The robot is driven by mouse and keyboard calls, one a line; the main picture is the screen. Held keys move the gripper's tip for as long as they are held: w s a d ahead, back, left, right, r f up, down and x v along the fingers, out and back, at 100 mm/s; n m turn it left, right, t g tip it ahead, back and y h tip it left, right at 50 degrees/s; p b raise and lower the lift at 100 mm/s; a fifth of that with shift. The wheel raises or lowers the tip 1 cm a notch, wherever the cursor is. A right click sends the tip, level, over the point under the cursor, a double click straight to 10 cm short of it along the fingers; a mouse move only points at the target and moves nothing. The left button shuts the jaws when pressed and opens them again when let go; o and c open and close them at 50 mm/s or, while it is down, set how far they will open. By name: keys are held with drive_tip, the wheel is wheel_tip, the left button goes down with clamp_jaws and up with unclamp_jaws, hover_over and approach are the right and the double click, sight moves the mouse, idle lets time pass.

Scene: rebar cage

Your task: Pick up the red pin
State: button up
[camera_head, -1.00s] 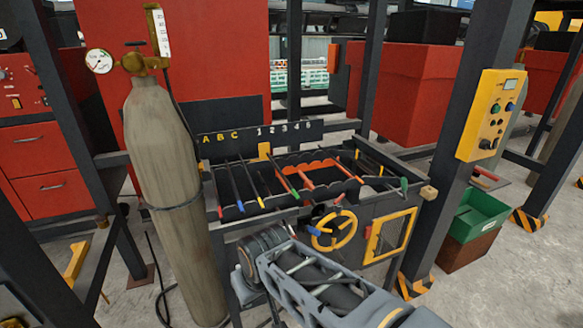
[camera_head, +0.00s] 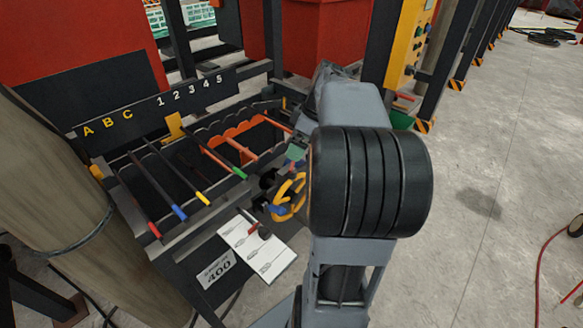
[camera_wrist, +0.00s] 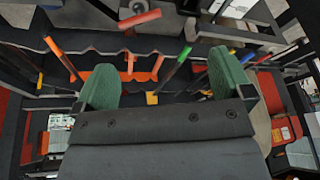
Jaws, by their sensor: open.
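The red pin (camera_head: 154,230) is a dark rod with a red end. It lies at the left end of the rack, beside a blue-ended pin (camera_head: 179,213). In the wrist view a red end (camera_wrist: 262,58) shows right of the right finger, beyond the blue end (camera_wrist: 232,50). My gripper (camera_wrist: 165,80) is open with green finger pads, and nothing is held between them. In the head view it is mostly hidden behind my arm; a bit of green shows near the rack's right side.
The rack (camera_head: 190,235) also bears yellow-ended (camera_head: 202,198), green-ended (camera_head: 240,174) and orange-ended (camera_head: 276,123) pins. A yellow handwheel (camera_head: 290,197) and a white sheet (camera_head: 258,248) are at its front. A grey cylinder (camera_head: 50,190) stands close on the left.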

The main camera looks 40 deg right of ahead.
sight(293, 164)
drive_tip(key=shift+n, duration=0.6)
drive_tip(key=shift+w+d+f+p, duration=0.15)
drive_tip(key=shift+w+f, duration=0.45)
drive_tip(key=shift+f, duration=1.15)
drive_tip(key=shift+w+f+p, duration=0.25)
drive_tip(key=shift+w+f, duration=0.35)
drive_tip(key=shift+f, duration=1.2)
drive_tip(key=shift+w+d+f+p, duration=0.15)
drive_tip(key=shift+w+f, duration=0.45)
drive_tip(key=shift+f, duration=1.15)
drive_tip(key=shift+w+a+f, duration=0.15)
drive_tip(key=shift+w+f, duration=0.05)
drive_tip(key=shift+f, duration=0.45)
drive_tip(key=c, duration=1.1)
